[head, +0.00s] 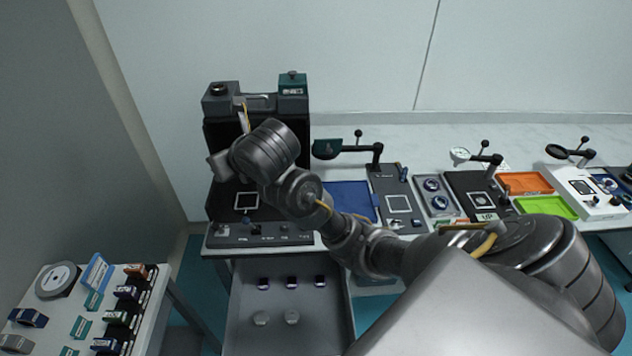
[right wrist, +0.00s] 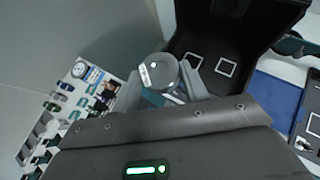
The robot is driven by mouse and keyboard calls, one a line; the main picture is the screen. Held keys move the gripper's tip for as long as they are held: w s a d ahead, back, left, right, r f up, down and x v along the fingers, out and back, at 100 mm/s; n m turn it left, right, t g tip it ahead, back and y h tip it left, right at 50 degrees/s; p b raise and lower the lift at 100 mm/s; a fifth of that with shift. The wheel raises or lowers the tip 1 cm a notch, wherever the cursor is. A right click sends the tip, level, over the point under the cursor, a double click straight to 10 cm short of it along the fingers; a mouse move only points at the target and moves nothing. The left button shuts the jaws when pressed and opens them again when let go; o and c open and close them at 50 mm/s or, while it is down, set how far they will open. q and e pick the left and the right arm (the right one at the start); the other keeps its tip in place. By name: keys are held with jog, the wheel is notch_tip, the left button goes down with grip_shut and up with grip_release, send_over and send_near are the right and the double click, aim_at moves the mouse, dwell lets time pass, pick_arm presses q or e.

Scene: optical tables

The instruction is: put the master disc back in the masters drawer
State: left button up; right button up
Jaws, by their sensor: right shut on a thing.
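My right gripper (right wrist: 162,84) is shut on a grey round piece with a white label (right wrist: 160,70), seen between the fingers in the right wrist view; it looks like the master disc. An open grey drawer (head: 248,336) below the bench holds three small dark pieces (head: 291,282) in a row and two pale round pieces (head: 261,318). I cannot read a label on the drawer. My left gripper is out of view.
The dark machine (head: 222,140) stands on the bench behind my wrist. A side table at the left carries a grey disc (head: 58,280), a blue card (head: 97,271) and several small blocks. Right of the machine are a blue tray (head: 352,200) and several instruments. The drawer floor has bare room.

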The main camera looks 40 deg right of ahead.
jog(key=a+f+h, duration=0.1)
jog(key=a+f, duration=0.2)
jog(key=f, duration=0.3)
jog(key=a+f+m, duration=0.1)
jog(key=a+f, duration=0.3)
jog(key=f, duration=0.3)
jog(key=a+f+h, duration=0.1)
jog(key=a+f, duration=0.2)
jog(key=f, duration=0.3)
jog(key=s+d+f+m+g+h, duration=0.1)
jog(key=s+d+f+m+h, duration=0.2)
jog(key=f, duration=0.5)
jog(key=s+d+f+m+g+h, duration=0.1)
jog(key=s+d+f+m, duration=0.1)
jog(key=d+f, duration=0.35)
jog(key=s+d+f+m+g+h, duration=0.1)
jog(key=s+d+f+m+h, duration=0.15)
jog(key=f, duration=0.75)
jog(key=s+d+f+m+g+h, duration=0.3)
jog(key=s+d+f+m+g, duration=0.55)
jog(key=s+m, duration=0.2)
pick_arm(q)
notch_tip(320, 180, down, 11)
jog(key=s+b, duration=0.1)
jog(key=b, duration=0.9)
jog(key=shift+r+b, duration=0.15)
jog(key=shift+b, duration=0.2)
pick_arm(e)
jog(key=f, duration=1)
jog(key=shift+a, duration=0.2)
